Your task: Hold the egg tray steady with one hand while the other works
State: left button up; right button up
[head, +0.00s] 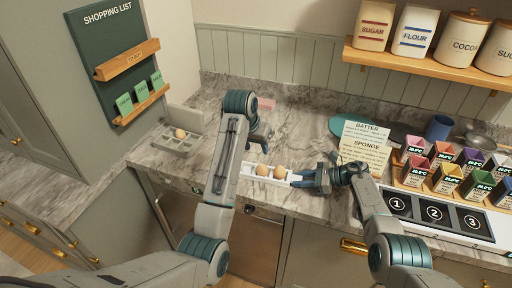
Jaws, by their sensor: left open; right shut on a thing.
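A white egg tray (247,170) lies near the front edge of the marble counter, with two brown eggs (270,171) in it. My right gripper (298,180) is at its right end, shut on the tray. My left gripper (262,140) is open above and behind the white tray, partly hidden by my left arm, and no egg shows in it. A grey compartment tray (193,145) stands at the left of the counter with one egg (180,133) in it.
Several coloured boxes (445,180) and a numbered black panel (437,214) fill the right side, with a blue mug (439,127) behind. A small pink item (266,104) lies at the back. The counter's middle is mostly clear.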

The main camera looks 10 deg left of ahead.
jog(key=o, duration=1)
jog(key=shift+o, duration=0.2)
